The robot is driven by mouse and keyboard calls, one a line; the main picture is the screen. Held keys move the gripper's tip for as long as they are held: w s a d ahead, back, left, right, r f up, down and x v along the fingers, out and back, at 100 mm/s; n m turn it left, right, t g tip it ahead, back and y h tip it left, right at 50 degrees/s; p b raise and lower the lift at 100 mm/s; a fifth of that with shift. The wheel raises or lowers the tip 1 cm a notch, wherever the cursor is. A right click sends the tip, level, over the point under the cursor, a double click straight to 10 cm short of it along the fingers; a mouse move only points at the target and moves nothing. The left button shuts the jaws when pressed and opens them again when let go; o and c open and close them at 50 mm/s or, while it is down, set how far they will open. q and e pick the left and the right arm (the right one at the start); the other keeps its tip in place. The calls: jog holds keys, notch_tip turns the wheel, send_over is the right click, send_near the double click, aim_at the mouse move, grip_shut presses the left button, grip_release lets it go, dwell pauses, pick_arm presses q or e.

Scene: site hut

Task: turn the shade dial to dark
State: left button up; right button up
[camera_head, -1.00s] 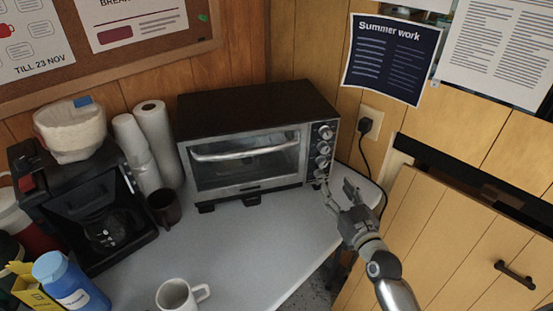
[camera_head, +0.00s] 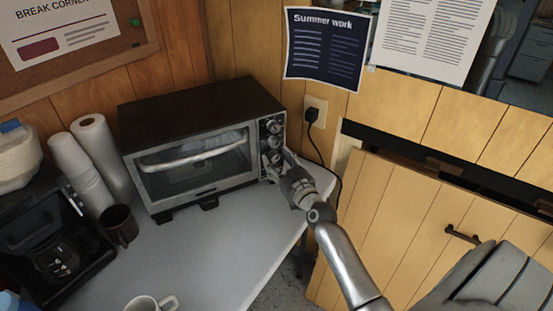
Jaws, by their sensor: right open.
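The toaster oven (camera_head: 195,165) stands on the table against the wood wall, its glass door shut. A column of round dials (camera_head: 272,126) runs down the right side of its front. The labels are too small to read, so I cannot tell which one is the shade dial or where it points. My right gripper (camera_head: 277,165) is open at the lower dials and partly hides them. I cannot tell whether its fingers touch a dial. My left gripper is not in view.
A white mug (camera_head: 150,305) is at the front. A plugged-in cord (camera_head: 313,130) hangs right of the oven. The tabletop (camera_head: 215,245) before the oven is clear.

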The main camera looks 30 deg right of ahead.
jog(key=shift+w, duration=0.55)
jog(key=c, duration=1)
jog(key=shift+d+m+p, duration=0.1)
jog(key=shift+m+p, duration=0.45)
jog(key=shift+m, duration=1.85)
jog(key=o, duration=1)
jog(key=shift+s, duration=0.1)
